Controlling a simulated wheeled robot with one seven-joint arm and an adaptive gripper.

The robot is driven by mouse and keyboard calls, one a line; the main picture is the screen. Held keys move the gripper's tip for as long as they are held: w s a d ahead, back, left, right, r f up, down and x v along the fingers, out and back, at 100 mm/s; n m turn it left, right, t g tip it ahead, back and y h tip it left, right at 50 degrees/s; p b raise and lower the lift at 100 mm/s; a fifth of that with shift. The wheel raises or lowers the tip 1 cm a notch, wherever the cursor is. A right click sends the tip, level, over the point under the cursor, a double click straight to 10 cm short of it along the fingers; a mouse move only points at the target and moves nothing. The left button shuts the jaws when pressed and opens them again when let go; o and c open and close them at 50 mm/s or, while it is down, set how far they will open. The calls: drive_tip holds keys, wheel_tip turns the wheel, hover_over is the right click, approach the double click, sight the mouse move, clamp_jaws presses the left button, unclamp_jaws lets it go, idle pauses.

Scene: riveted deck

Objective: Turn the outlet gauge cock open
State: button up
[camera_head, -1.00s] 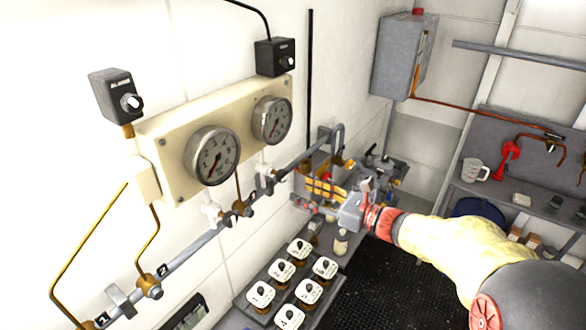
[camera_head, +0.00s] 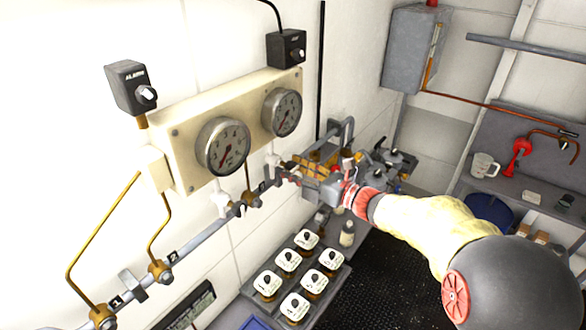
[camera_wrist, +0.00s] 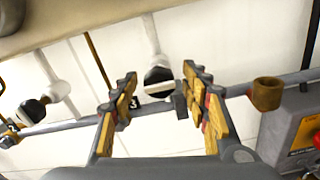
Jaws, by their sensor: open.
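Two round gauges sit on a cream panel (camera_head: 180,133): a left gauge (camera_head: 223,146) and a right gauge (camera_head: 282,112). A white cock (camera_head: 272,160) hangs under the right gauge, and another white cock (camera_head: 220,203) under the left one. I cannot read which is the outlet. In the wrist view the right-hand cock (camera_wrist: 158,72), white-stemmed with a dark body, lies ahead between my fingers. The left-hand cock (camera_wrist: 35,108) is off to the left. My gripper (camera_wrist: 158,84), also in the head view (camera_head: 287,171), is open and empty, close to the right cock; contact is unclear.
A grey pipe (camera_head: 195,248) runs along the wall below the gauges, with brass fittings (camera_head: 160,270) and number tags. Labelled jars (camera_head: 307,240) stand on a tray below. A grey machine with a red part (camera_wrist: 300,130) is close on the right.

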drive_tip(key=shift+c, duration=0.3)
drive_tip(key=c, duration=1.1)
drive_tip(key=shift+f+b, duration=0.1)
drive_tip(key=shift+b, duration=0.3)
drive_tip(key=n+b, duration=0.1)
drive_tip(key=b, duration=0.2)
drive_tip(key=n+b, duration=0.2)
drive_tip(key=b, duration=0.1)
drive_tip(key=shift+f, duration=0.3)
drive_tip(key=n+b, duration=0.5)
drive_tip(key=b, duration=0.5)
drive_tip(key=shift+n, duration=0.4)
drive_tip(key=n+b, duration=0.5)
drive_tip(key=b, duration=0.5)
drive_tip(key=n+b, duration=0.2)
drive_tip(key=b, duration=0.1)
drive_tip(key=n+b, duration=0.2)
drive_tip(key=shift+r, duration=0.25)
drive_tip(key=shift+r+b, duration=0.1)
drive_tip(key=shift+b, duration=0.2)
